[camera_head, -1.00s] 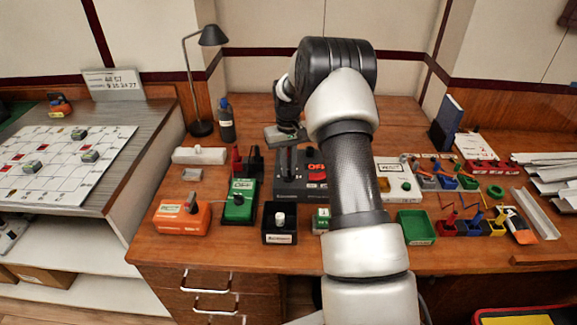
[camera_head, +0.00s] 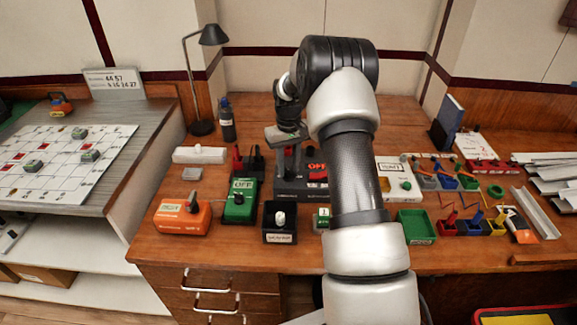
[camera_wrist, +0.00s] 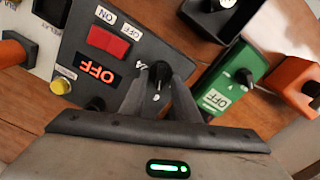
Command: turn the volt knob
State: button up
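A dark grey box (camera_head: 318,182) with a red OFF display stands mid-desk, partly hidden by my arm. In the wrist view the box (camera_wrist: 128,62) carries a small black knob (camera_wrist: 160,73) with a pale pointer mark. The lettering beside the knob is partly covered, so I cannot read whether it says volt. My gripper (camera_head: 289,168) points down over the left part of the box. In the wrist view my gripper (camera_wrist: 157,82) has its two dark fingers apart, one on each side of the knob. Gaps show, and I cannot tell whether either finger touches it.
A green OFF box (camera_head: 240,200), an orange box (camera_head: 182,217) and a black bin (camera_head: 279,236) stand left and in front. A white box with a green knob (camera_head: 405,185) is right of my arm. A red rocker switch (camera_wrist: 109,40) is on the grey box.

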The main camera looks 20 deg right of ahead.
notch_tip(320, 180, up, 18)
jog(key=p, duration=0.1)
jog(key=shift+f+p, duration=0.25)
jog(key=shift+p, duration=0.1)
dwell(0.4)
notch_tip(320, 180, up, 11)
jog(key=t+p, duration=0.1)
jog(key=p, duration=0.2)
send_over(289, 170)
jog(key=s+a, duration=0.4)
jog(key=s, duration=0.2)
jog(key=s+a+r+t+p, duration=0.1)
jog(key=s+a+r+p, duration=0.15)
jog(key=s+r, duration=0.4)
jog(key=s+a+r+t+p, duration=0.1)
jog(key=s+a+p, duration=0.1)
jog(key=s, duration=0.9)
jog(key=s+a+r+t+p, duration=0.2)
jog(key=s+a, duration=0.2)
jog(key=s, duration=0.7)
jog(key=shift+r+t, duration=0.3)
jog(key=shift+m, duration=0.3)
